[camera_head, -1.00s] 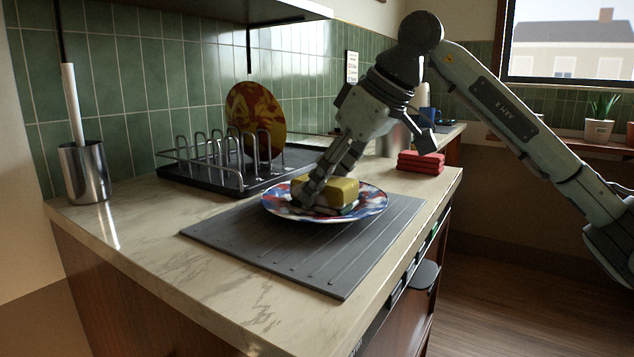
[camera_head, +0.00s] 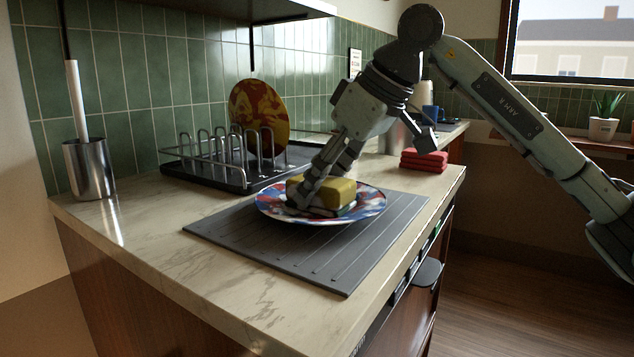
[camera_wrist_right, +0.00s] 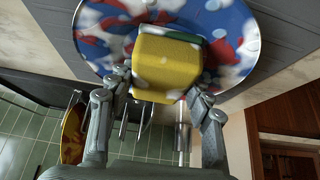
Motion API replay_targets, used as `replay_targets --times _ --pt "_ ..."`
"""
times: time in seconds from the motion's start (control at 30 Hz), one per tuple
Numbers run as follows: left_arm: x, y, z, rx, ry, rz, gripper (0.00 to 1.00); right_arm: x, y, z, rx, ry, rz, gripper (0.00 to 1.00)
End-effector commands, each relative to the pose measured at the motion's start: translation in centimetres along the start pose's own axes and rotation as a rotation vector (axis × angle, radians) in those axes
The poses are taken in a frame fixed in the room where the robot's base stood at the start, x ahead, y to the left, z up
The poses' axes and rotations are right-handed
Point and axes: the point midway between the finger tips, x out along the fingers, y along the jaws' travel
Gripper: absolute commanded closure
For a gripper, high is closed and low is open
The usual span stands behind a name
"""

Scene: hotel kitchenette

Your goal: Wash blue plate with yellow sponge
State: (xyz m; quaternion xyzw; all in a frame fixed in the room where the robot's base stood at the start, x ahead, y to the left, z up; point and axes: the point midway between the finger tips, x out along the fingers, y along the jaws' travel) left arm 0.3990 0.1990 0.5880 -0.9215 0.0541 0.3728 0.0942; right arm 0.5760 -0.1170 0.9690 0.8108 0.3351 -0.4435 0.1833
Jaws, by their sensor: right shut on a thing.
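The blue plate (camera_head: 369,211), patterned in blue, red and white, lies on the grey ribbed mat (camera_head: 330,262) on the counter. The yellow sponge (camera_head: 334,191) is on the plate, and it also shows in the right wrist view (camera_wrist_right: 166,65) with pale spots on it and a green layer along one edge. My right gripper (camera_head: 303,201) is shut on the sponge, with a finger at each side of it in the right wrist view. In the wrist view white patches lie on the plate (camera_wrist_right: 92,32); I cannot tell whether they are foam or pattern. My left gripper is not in view.
A dish rack (camera_head: 215,168) holds a red and yellow plate (camera_head: 258,112) behind the mat. A metal holder with a brush (camera_head: 89,170) stands at the left. Folded red cloths (camera_head: 424,161) lie at the right. The front left counter is bare.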

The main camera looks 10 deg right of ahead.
Motion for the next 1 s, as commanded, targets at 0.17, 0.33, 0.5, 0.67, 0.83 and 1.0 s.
replay_targets --times 0.17,0.33,0.5,0.67,0.83,1.0 --pt "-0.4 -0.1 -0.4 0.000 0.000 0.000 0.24 -0.2 1.8 -0.1 0.003 0.000 0.002 0.69" --pt "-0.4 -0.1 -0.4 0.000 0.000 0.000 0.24 -0.1 2.3 -0.1 0.002 0.001 0.002 0.69" --pt "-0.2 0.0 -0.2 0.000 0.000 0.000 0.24 0.0 1.0 0.0 -0.002 0.002 0.002 0.69" --pt "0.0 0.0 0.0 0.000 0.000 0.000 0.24 0.1 -0.7 0.1 -0.003 0.001 0.001 0.69" --pt "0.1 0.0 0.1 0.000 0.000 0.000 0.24 0.1 -1.9 0.1 -0.002 -0.001 0.000 0.69" --pt "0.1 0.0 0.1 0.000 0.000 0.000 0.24 0.1 -1.7 0.1 0.001 -0.002 -0.001 0.69"
